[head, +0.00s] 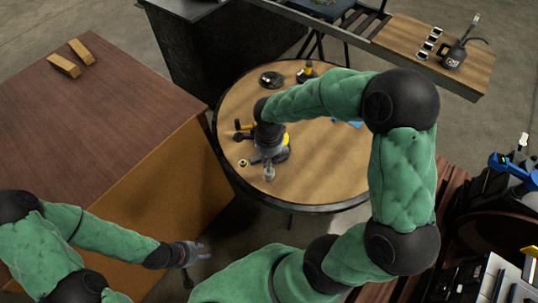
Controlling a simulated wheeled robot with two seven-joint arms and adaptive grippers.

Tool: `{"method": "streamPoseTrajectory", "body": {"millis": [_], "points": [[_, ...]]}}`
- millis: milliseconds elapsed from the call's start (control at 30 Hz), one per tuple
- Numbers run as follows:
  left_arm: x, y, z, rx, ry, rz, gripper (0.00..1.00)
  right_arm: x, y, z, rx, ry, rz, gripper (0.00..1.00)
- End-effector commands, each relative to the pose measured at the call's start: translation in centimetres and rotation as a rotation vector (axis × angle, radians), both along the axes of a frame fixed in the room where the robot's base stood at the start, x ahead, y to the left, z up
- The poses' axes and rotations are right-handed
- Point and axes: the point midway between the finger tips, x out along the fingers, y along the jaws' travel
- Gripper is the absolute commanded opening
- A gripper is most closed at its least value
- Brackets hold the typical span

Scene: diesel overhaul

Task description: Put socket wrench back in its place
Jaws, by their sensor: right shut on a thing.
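My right gripper (269,173) is over the near left part of the round wooden table (325,180). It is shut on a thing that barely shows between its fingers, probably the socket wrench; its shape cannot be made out. My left gripper (196,252) is low at the left, beside the brown cabinet and away from the table. Its fingers are spread and empty.
Yellow and black tools (243,130) and a small ring-like part (243,163) lie near the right gripper. A dark round part (271,79) lies at the table's back. A brown cabinet (110,130) stands left. A shelf with an oil can (453,57) is behind. The table's right side is mostly clear.

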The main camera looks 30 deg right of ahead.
Motion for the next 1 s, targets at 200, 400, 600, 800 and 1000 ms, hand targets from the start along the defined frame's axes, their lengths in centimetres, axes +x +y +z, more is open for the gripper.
{"method": "streamPoseTrajectory", "body": {"millis": [200,400,600,800,1000], "points": [[-0.01,0.0,-1.35,0.0,0.0,0.0,0.4,0.11,-0.02,-1.17,-0.001,-0.004,0.0,0.0],[0.01,0.0,-1.22,0.0,0.0,0.0,0.4,0.12,-0.01,-1.03,-0.001,-0.004,0.0,0.0],[0.01,0.0,-1.43,0.0,0.0,0.0,0.4,0.12,0.04,-1.09,-0.001,-0.004,0.001,0.0],[0.0,0.0,-1.67,0.0,0.0,0.0,0.4,0.09,0.13,-1.07,-0.001,-0.004,0.001,0.0],[0.0,0.0,-1.64,0.0,0.0,0.0,0.4,0.09,0.12,-1.04,0.0,-0.003,0.001,0.0]]}}
